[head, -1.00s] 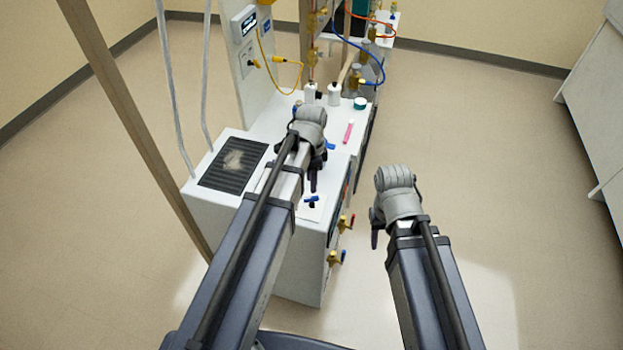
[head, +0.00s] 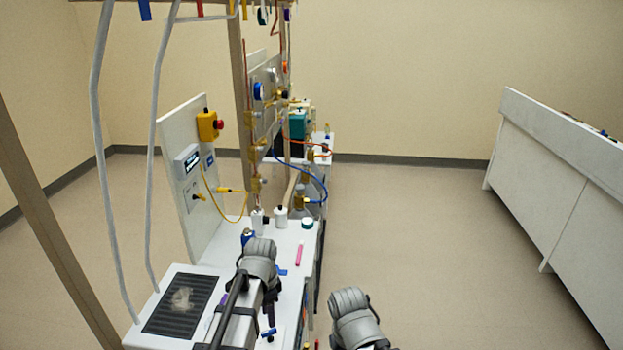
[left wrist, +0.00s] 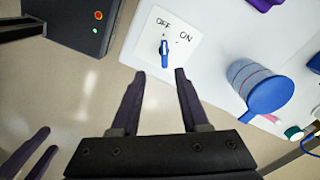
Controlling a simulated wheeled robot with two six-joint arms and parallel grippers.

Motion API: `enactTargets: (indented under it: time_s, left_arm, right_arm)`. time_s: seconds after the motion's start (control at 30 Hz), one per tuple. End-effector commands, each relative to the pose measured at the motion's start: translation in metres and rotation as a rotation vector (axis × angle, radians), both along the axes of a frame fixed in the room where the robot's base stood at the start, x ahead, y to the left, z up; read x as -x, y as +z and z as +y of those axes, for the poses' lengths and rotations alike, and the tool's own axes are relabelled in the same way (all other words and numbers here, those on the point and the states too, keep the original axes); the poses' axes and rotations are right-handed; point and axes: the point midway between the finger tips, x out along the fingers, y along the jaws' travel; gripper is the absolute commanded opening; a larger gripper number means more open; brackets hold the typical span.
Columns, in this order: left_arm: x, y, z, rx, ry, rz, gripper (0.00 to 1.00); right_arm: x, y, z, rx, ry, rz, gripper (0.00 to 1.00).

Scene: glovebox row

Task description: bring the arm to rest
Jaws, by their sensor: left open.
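My left arm reaches over the white bench in the head view, and its gripper (head: 269,312) points down there, partly hidden by the wrist. In the left wrist view my left gripper (left wrist: 158,76) is open, with nothing between its two dark fingers. A white plate marked OFF and ON with a small blue handle (left wrist: 164,52) lies just beyond the fingertips, apart from them. My right wrist shows at the bottom of the head view, right of the bench, its fingers hidden. The right gripper (left wrist: 50,139) shows at the lower left of the left wrist view, fingers apart and empty.
A dark grille (head: 180,306) is on the bench left of my left arm. White bottles (head: 281,216) and a pink stick (head: 299,254) stand or lie beyond it. A blue-topped container (left wrist: 268,96) is right of the fingers. The floor (head: 400,230) to the right is clear.

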Motion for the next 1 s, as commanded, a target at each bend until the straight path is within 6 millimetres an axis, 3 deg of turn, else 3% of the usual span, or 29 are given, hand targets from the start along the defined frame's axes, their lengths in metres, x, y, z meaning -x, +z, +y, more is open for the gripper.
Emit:
enactTargets:
  time_s: [0.3, 0.5, 1.0]
  left_arm:
    - [0.092, -0.001, -0.072, -0.068, 0.418, 0.005, 0.45]
    - [0.129, 0.0, -0.093, -0.101, 0.629, -0.012, 0.45]
    - [0.137, 0.0, -0.098, -0.11, 0.697, -0.019, 0.45]
  right_arm:
    - [0.0, -0.001, 0.0, 0.0, 0.0, 0.0, 0.5]
    - [0.0, -0.002, 0.0, 0.0, 0.0, 0.0, 0.5]
    - [0.0, -0.002, 0.0, 0.0, 0.0, 0.0, 0.5]
